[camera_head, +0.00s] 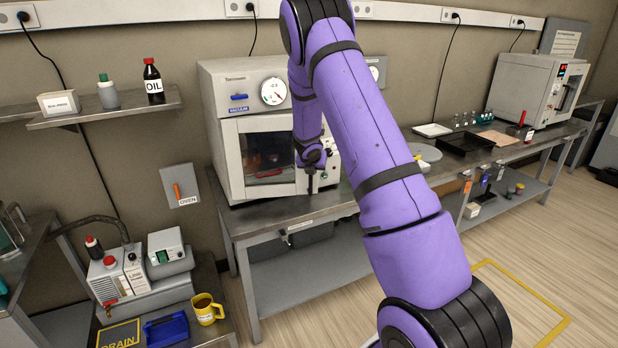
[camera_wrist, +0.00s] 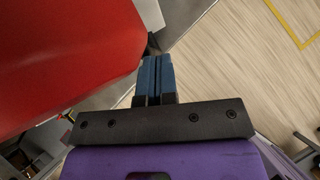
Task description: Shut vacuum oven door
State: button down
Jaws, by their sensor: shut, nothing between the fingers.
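The vacuum oven (camera_head: 222,78) is a pale box on the left part of the long bench, with a round gauge and a blue label on its upper front. Its door (camera_head: 230,158) has a dark window and sits at or close to the front. My arm covers its right part, so I cannot tell whether it is fully shut. My gripper (camera_head: 311,188) is in front of the oven's lower right, pointing down. In the wrist view, the blue fingers (camera_wrist: 154,75) are together and empty. A large red surface (camera_wrist: 60,50) lies close on their left; I cannot tell what it is.
The bench (camera_head: 285,212) runs right, carrying a black tray (camera_head: 466,143) and a second oven (camera_head: 520,90). At lower left stand a pump (camera_head: 118,278) and a yellow mug (camera_head: 206,310). A wall switch labelled OVEN (camera_head: 180,186) is left of the oven. The floor at right is open.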

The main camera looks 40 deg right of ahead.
jog(key=w+d+n+t+y, duration=0.2)
jog(key=w+d+n, duration=0.3)
jog(key=w, duration=0.4)
jog(key=shift+d+r+y, duration=0.25)
jog(key=shift+d+y, duration=0.1)
jog(key=shift+y, duration=0.15)
jog(key=shift+r, duration=0.1)
jog(key=shift+r, duration=0.15)
jog(key=s+v, duration=0.1)
jog(key=v, duration=0.9)
jog(key=shift+s, duration=0.1)
